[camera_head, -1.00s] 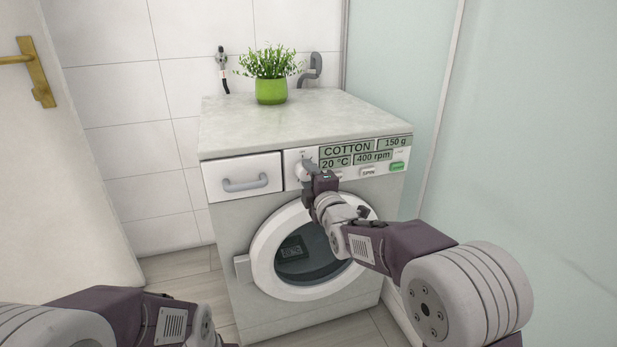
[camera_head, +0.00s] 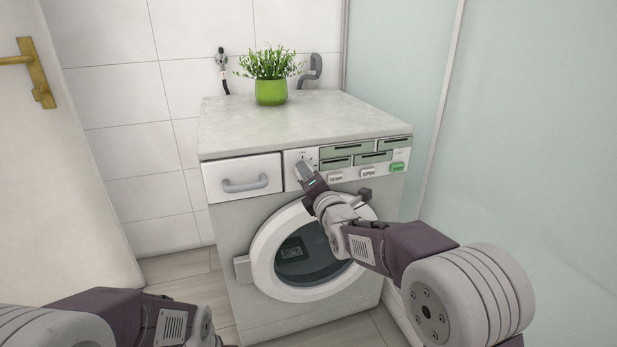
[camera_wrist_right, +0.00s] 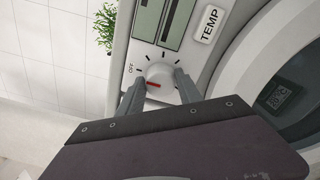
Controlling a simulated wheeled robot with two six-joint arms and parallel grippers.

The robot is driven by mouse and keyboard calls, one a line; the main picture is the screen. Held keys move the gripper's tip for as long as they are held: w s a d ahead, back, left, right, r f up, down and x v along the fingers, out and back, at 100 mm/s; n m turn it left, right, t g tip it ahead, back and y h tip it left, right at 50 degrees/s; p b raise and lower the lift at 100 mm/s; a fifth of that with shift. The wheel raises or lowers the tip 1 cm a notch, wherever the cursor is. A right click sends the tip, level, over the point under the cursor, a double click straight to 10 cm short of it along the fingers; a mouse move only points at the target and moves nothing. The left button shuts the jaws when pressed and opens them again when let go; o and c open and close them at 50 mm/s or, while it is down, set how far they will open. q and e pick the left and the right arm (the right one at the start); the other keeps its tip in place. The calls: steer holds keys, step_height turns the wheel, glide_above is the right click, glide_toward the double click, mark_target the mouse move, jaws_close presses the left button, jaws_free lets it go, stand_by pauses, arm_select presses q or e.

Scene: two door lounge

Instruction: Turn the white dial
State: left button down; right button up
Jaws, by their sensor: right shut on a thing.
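The white dial (camera_wrist_right: 160,76) is on the washing machine's control panel, with a red pointer line and black tick marks around it. The word OFF is printed beside it, and the red line points close to that side. In the head view, my right gripper (camera_head: 304,172) is at the dial and mostly covers it. In the right wrist view, its two fingers (camera_wrist_right: 158,86) are on either side of the dial, shut on it. My left arm is at the bottom left of the head view, and its gripper is out of the picture.
The washing machine top (camera_head: 300,120) carries a green potted plant (camera_head: 271,90). A drawer (camera_head: 243,178) is left of the dial. The displays (camera_head: 356,153) are blank. TEMP (camera_head: 336,179) and SPIN (camera_head: 368,173) buttons and a green button (camera_head: 398,168) are to the right. The round door (camera_head: 285,285) is below.

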stand_by(0.4)
steer(key=o, duration=1.4)
steer(key=shift+c, duration=0.2)
steer(key=p+v, duration=0.2)
steer(key=v, duration=0.7)
steer(key=shift+p, duration=0.35)
